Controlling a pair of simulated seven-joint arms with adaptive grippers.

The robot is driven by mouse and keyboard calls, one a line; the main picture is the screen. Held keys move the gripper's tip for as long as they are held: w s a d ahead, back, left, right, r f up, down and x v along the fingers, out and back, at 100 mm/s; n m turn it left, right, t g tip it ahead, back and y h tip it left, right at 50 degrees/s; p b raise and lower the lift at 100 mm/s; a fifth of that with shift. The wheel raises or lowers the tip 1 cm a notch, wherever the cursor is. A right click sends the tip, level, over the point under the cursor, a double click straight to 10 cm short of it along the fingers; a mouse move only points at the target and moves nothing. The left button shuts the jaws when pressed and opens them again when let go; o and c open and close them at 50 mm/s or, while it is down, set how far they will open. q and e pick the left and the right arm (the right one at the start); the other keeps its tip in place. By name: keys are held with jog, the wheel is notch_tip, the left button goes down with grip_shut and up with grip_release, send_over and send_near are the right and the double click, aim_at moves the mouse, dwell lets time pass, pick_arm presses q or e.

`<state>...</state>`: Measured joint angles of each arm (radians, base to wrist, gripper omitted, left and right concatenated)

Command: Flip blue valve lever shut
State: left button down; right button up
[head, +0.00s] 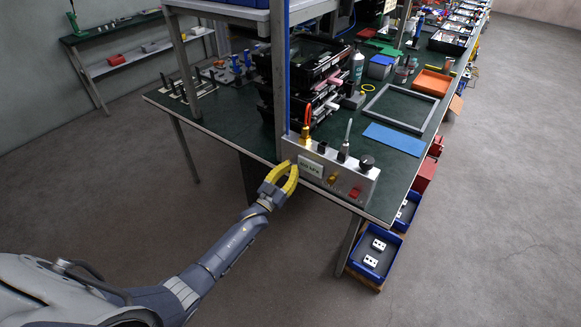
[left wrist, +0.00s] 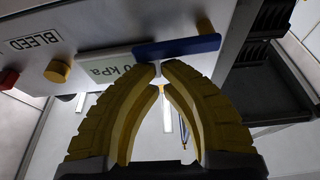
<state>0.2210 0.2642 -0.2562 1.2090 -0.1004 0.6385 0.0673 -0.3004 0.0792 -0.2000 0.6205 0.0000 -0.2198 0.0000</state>
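The blue valve lever (left wrist: 177,47) shows in the left wrist view as a flat bar, lying crosswise on the front of the grey bleed panel (left wrist: 90,30). In the head view I cannot make the lever out; the panel (head: 345,187) stands at the table's near corner. My left gripper (head: 289,166) has yellow fingers and is at the left end of the panel's front. In the left wrist view its fingertips (left wrist: 160,68) are drawn together just below the lever, a small pale piece showing between them. I cannot tell whether they touch the lever. My right gripper is not in view.
Black crates (head: 305,75) stand behind. The floor left of the table is clear.

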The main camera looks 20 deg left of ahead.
pick_arm(q)
jog(key=shift+f, duration=0.1)
dwell(0.6)
jog(key=shift+r, duration=0.7)
notch_tip(320, 180, up, 3)
jog(key=shift+f, duration=0.1)
jog(key=v, duration=1)
jog(key=shift+d+f, duration=0.1)
